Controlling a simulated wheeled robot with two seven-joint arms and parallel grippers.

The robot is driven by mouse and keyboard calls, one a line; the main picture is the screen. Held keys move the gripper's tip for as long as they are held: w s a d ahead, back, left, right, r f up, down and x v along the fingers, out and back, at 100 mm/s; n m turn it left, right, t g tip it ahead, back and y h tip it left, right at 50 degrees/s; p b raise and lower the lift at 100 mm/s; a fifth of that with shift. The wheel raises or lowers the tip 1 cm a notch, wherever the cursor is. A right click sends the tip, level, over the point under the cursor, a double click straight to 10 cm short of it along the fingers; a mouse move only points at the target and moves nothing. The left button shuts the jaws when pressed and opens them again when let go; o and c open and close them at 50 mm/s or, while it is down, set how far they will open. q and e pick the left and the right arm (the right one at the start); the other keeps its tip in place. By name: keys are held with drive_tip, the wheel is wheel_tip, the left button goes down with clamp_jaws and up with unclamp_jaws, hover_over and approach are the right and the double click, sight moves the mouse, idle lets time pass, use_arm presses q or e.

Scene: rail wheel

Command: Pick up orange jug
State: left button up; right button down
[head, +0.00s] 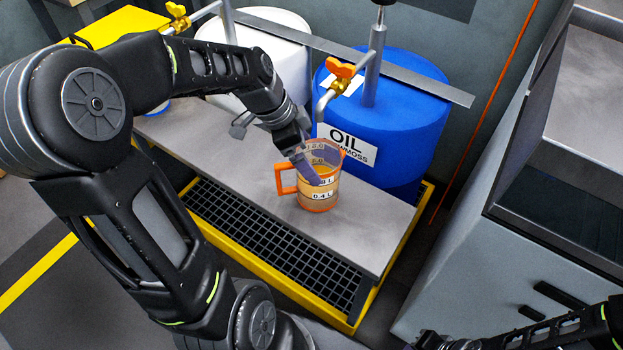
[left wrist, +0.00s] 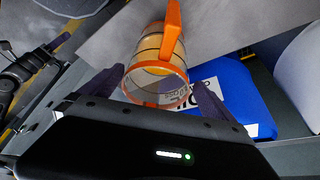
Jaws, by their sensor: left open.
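The orange jug (head: 318,196) is a clear measuring jug with an orange rim, handle and base and white volume labels. It stands upright on the grey metal shelf, its handle to the left in the head view. My left gripper (head: 314,162) is at the jug's upper part, coming down from above. In the left wrist view the jug (left wrist: 158,70) shows between the two spread fingers of my left gripper (left wrist: 158,90). Whether either finger touches it cannot be told. Part of my right arm shows at the head view's lower right; its jaw state is unclear.
A blue oil drum (head: 405,125) with a tap (head: 340,72) stands right behind the jug. A white container (head: 265,40) stands to its left. The grey shelf (head: 230,150) is bare left of the jug, above a yellow-edged grate (head: 270,245). A grey cabinet (head: 490,240) stands at right.

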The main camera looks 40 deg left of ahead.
sight(317, 165)
use_arm(q)
drive_tip(key=x, duration=0.5)
drive_tip(key=shift+d, duration=0.1)
drive_tip(key=shift+r, duration=0.1)
idle(0.3)
drive_tip(key=c, duration=1.6)
drive_tip(key=shift+c, duration=0.9)
drive_tip(key=shift+w+r, duration=0.1)
drive_tip(key=shift+r, duration=0.05)
